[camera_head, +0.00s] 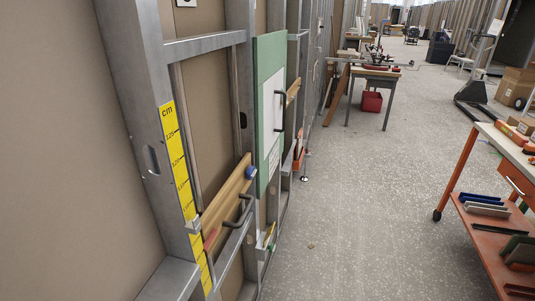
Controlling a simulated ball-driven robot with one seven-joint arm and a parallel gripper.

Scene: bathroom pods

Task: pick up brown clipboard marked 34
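I cannot make out a clipboard marked 34 in the head view. My gripper is not in view.
A metal stud wall runs along the left, with a yellow cm scale (178,160), a green panel (268,95) and a wooden rail (227,198). A workbench (375,73) with a red bin (371,102) stands farther back. The speckled floor between wall and cart is mostly clear.

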